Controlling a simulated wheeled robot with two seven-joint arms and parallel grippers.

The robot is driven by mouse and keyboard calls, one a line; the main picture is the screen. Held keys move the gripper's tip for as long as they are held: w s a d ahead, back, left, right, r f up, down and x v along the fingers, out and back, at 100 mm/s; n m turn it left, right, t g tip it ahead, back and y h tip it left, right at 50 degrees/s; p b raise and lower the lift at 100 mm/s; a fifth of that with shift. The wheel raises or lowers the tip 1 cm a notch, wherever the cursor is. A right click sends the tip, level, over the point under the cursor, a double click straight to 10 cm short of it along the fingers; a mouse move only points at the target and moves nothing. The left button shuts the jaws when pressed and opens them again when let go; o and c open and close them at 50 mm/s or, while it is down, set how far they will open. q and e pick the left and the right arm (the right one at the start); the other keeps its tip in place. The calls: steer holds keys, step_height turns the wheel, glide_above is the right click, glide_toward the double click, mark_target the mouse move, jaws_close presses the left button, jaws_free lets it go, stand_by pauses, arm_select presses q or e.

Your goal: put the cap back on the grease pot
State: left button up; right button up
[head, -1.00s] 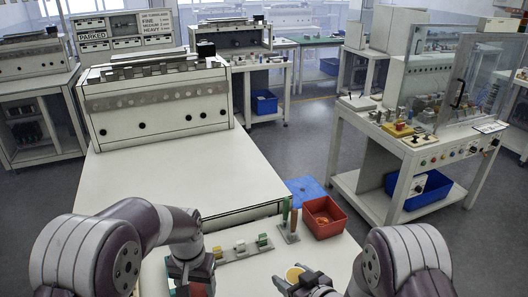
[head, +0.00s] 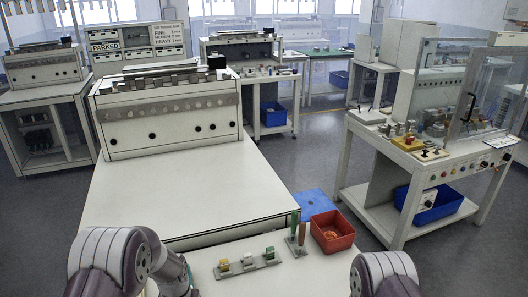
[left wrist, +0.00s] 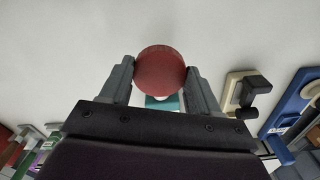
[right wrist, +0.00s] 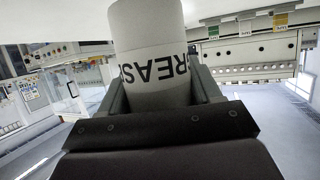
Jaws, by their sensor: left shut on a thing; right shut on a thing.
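In the left wrist view, my left gripper (left wrist: 160,70) is shut on a round, dark red cap (left wrist: 158,67), its fingers on either side. A small teal patch shows just below the cap; I cannot tell what it belongs to. In the right wrist view, my right gripper (right wrist: 155,78) is shut on the grease pot (right wrist: 150,35), a pale grey cylinder with a white label and black letters, partly read as "REAS". Neither gripper shows in the head view.
A strip with yellow, white and green pieces (head: 250,264) lies on the near table. Beside it stand upright green and orange handles (head: 297,235) and a red bin (head: 333,243). A large white bench (head: 190,195) lies behind. Blue and beige items (left wrist: 290,105) show right in the left wrist view.

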steer(key=a+n+g+y, duration=0.1)
steer(key=a+n+y, duration=0.1)
steer(key=a, duration=0.3)
steer(key=s+a+n+g+y, duration=0.1)
steer(key=a+n+y, duration=0.2)
steer(key=a+y, duration=0.1)
steer(key=a+n+g+y, duration=0.1)
steer(key=a+n+y, duration=0.1)
steer(key=a, duration=0.3)
steer(key=shift+s+a+n+y, duration=0.4)
steer(key=shift+n, duration=0.1)
steer(key=shift+d, duration=0.15)
steer(key=d+m+h, duration=0.1)
steer(key=d, duration=0.1)
steer(key=w+d+m+t+h, duration=0.1)
steer(key=d, duration=0.1)
steer(key=w+d+m+t+h, duration=0.1)
steer(key=d+h, duration=0.1)
steer(key=shift+d+m, duration=0.2)
steer(key=shift+m, duration=0.2)
steer(key=d+m+h, duration=0.1)
steer(key=d, duration=0.1)
steer(key=d+m+h, duration=0.1)
steer(key=d+h, duration=0.1)
steer(key=d, duration=0.1)
steer(key=d+m+t+h, duration=0.1)
steer(key=d+m, duration=0.1)
steer(key=d, duration=0.1)
steer(key=shift+s+d+h, duration=0.1)
steer(key=shift+h, duration=0.3)
